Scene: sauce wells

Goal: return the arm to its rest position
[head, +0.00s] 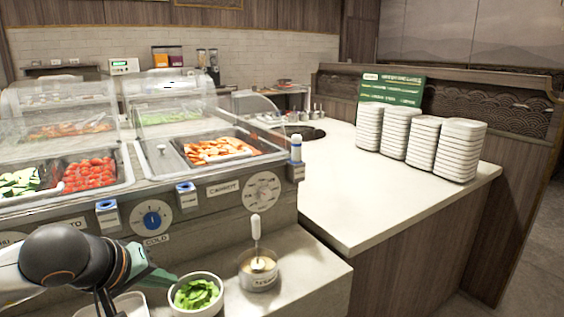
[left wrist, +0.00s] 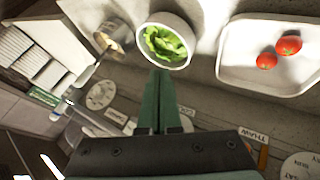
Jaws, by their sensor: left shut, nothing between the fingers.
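My left arm comes in from the lower left in the head view, and its left gripper (head: 164,276) is beside the white bowl of green leaves (head: 197,293). In the left wrist view the green fingers of the left gripper (left wrist: 160,74) are together with nothing between them. Their tips appear just below the rim of the bowl (left wrist: 182,66) in that picture; I cannot tell whether they touch it. My right gripper is in neither view.
A metal sauce pot (head: 258,276) with an upright white-handled ladle stands right of the bowl. A white tray (left wrist: 228,62) holds two tomatoes. The food counter's knob panel (head: 175,216) rises behind. Stacked white containers (head: 459,150) stand on the otherwise largely clear right counter (head: 350,205).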

